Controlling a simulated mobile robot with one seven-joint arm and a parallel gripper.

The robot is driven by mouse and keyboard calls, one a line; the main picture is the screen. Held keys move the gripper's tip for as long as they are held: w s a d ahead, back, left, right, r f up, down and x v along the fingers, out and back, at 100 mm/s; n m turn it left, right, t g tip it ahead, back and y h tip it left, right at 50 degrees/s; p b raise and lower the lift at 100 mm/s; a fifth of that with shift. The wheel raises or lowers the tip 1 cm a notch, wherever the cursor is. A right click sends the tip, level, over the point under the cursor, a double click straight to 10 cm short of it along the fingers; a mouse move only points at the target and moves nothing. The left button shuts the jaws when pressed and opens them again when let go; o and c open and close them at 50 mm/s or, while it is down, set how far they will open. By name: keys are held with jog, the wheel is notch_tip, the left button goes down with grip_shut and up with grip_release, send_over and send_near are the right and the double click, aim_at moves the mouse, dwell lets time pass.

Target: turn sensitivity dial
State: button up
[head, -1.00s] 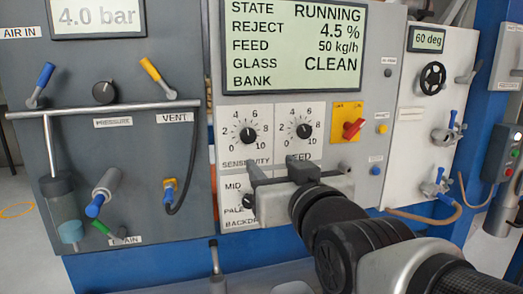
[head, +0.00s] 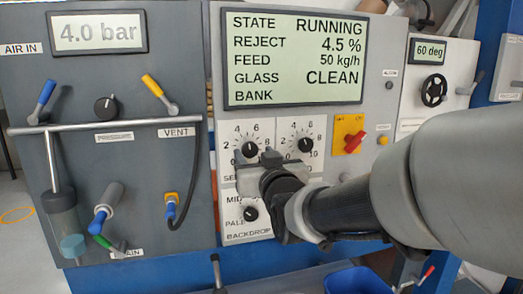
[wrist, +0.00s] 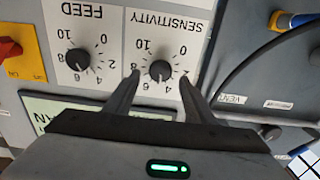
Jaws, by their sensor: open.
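The sensitivity dial (head: 250,149) is a black round knob on a white plate with a printed scale, below the display. In the wrist view, where the panel is upside down, the dial (wrist: 160,71) lies between my two fingertips. My gripper (head: 260,161) is open in front of the plate, with one finger on each side of the dial (wrist: 159,76). I cannot tell whether the fingers touch the knob. In the head view my gripper hides the lower part of the dial's plate and most of its label.
The feed dial (head: 305,145) is just right of the sensitivity dial, and the backdrop dial (head: 249,213) is below. A red switch on a yellow plate (head: 348,134) is further right. The display (head: 295,58) is above, reading RUNNING and 4.5 % reject.

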aim_at(251, 151)
jog(key=shift+x, duration=1.8)
jog(key=c, duration=1)
jog(key=shift+f+m+b, duration=0.15)
jog(key=shift+m+b, duration=0.15)
jog(key=shift+b, duration=0.25)
